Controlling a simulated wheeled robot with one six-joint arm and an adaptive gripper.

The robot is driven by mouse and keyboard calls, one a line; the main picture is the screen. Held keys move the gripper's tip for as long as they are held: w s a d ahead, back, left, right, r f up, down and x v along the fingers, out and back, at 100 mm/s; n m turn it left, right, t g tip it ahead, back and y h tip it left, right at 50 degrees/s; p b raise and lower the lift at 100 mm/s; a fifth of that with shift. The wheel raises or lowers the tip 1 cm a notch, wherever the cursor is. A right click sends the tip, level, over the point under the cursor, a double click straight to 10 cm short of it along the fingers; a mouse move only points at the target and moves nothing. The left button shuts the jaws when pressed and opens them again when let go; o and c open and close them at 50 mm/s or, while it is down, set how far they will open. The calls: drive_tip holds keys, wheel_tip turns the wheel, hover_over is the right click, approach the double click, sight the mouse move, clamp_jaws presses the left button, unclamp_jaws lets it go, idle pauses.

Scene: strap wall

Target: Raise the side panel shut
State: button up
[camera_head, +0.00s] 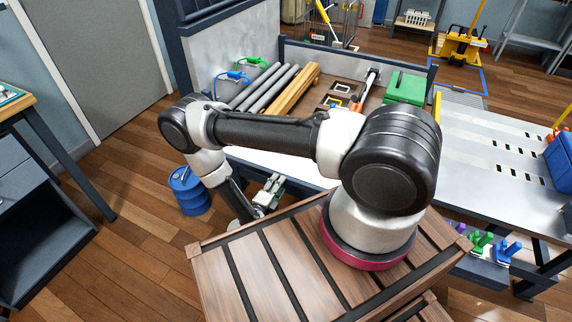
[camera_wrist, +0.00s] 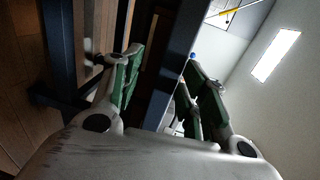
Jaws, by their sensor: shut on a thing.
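The side panel appears as a pale strip (camera_head: 285,164) along the near side of the flat bed, partly hidden behind my arm. It looks lowered outward, but its exact angle is not clear. My gripper (camera_head: 268,191) is low at the near side of the bed, by the panel's outer edge. In the wrist view, my gripper (camera_wrist: 164,62) has its green-padded fingers on either side of a dark blue bar (camera_wrist: 177,50), which looks like the panel's edge. The fingers are closed on it. The contact is dim and partly hidden.
Grey pipes (camera_head: 264,89), wooden beams (camera_head: 296,90) and a green box (camera_head: 405,87) lie on the bed. A blue drum (camera_head: 189,191) stands on the floor left of my gripper. A dark shelf unit (camera_head: 40,235) is at far left. Open floor lies between them.

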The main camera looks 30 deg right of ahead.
drive_tip(key=shift+s+f, duration=0.15)
drive_tip(key=shift+s, duration=0.1)
drive_tip(key=shift+v, duration=3.6)
drive_tip(key=shift+w+a, duration=0.1)
drive_tip(key=shift+c, duration=1.1)
drive_tip(key=w+a+m, duration=0.1)
drive_tip(key=w+a+f+m, duration=0.1)
drive_tip(key=w+m, duration=0.1)
drive_tip(key=w+a+f+m, duration=0.1)
drive_tip(key=w+a+m, duration=0.1)
drive_tip(key=shift+g+y, duration=0.3)
clamp_jaws()
drive_tip(key=w+a+f+m+y, duration=0.15)
drive_tip(key=w+a+m, duration=0.3)
drive_tip(key=m, duration=0.85)
drive_tip(key=w+d, duration=0.5)
drive_tip(key=d, duration=0.2)
drive_tip(key=shift+w+g, duration=0.2)
drive_tip(key=shift+g, duration=0.1)
